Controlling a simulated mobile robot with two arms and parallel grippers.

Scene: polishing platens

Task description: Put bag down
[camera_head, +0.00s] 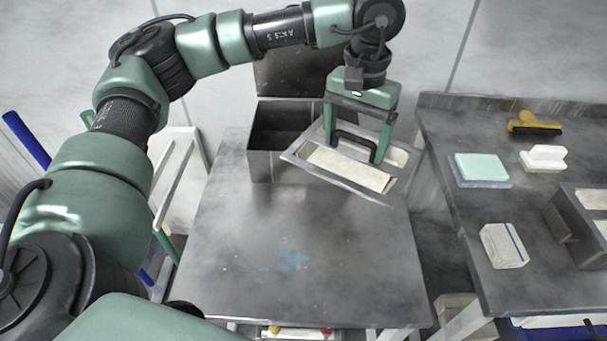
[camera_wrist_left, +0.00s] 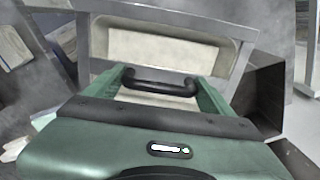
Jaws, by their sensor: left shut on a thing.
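No bag can be made out in either view. My left gripper (camera_head: 353,146) is shut on a flat grey metal plate with cream inset panels (camera_head: 346,168) and a black bar handle. The handle (camera_wrist_left: 160,84) sits between the green fingers in the left wrist view. The plate is tilted and appears above the far right part of the grey metal table (camera_head: 300,225). It overlaps the front right of an open metal box (camera_head: 268,165); I cannot tell if they touch. My right gripper is not in view.
The middle and front of the table are clear, with a blue paint smear. The right table (camera_head: 455,205) holds a green-topped block (camera_head: 481,167), white blocks (camera_head: 503,245), a yellow-handled brush (camera_head: 533,123) and a metal box. A white frame (camera_head: 172,180) stands left.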

